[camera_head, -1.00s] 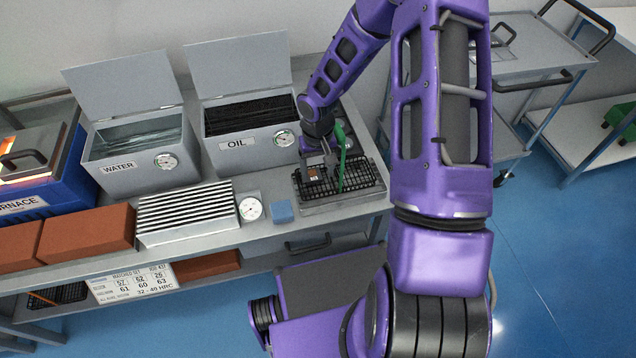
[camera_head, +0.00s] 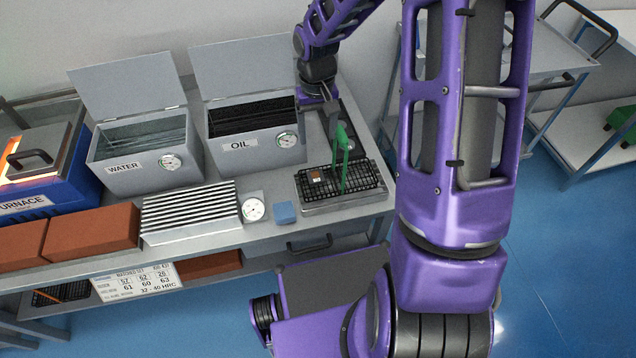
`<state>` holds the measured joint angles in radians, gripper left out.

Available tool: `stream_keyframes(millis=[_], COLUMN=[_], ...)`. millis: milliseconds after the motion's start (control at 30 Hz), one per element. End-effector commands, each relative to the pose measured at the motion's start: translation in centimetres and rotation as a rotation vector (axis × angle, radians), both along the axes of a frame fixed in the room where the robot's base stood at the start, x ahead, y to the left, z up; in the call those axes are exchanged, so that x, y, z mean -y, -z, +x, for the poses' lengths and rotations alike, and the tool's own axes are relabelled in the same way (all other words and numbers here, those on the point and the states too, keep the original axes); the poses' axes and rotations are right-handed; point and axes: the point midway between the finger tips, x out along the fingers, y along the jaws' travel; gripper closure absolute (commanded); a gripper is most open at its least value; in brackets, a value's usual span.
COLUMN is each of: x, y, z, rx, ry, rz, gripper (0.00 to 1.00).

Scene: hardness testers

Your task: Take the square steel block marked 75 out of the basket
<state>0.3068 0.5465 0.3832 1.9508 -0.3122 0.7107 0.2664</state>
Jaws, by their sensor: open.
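The black wire basket (camera_head: 372,181) sits on a grey tray at the right part of the bench, with its green handle (camera_head: 342,158) standing up. A small dark block with an orange-brown patch (camera_head: 316,176) is in the left part of the basket. Its marking is too small to read, so I cannot tell if it is the block marked 75. My gripper (camera_head: 331,113) is open above and behind the basket, near the green handle's top. I see nothing held in it. Whether it touches the handle is unclear.
The oil tank (camera_head: 254,147) stands left of my gripper, its lid raised. The water tank (camera_head: 145,176) is further left. A ribbed rack (camera_head: 190,213), a dial gauge (camera_head: 253,209) and a blue block (camera_head: 285,212) are left of the basket. Bare bench shows around the blue block.

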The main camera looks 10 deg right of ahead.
Motion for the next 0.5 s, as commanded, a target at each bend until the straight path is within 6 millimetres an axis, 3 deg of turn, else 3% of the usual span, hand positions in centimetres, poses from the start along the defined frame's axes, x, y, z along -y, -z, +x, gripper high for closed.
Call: stream_keyframes(millis=[100, 267, 500], x=[-0.4, -0.6, -0.6], y=[0.5, 0.5, 5.1], z=[1.7, 2.6, 2.5], rx=[0.006, 0.008, 0.004], ry=[-0.009, -0.015, -0.015], rz=[0.0, 0.006, 0.007], gripper=[0.28, 0.28, 0.28])
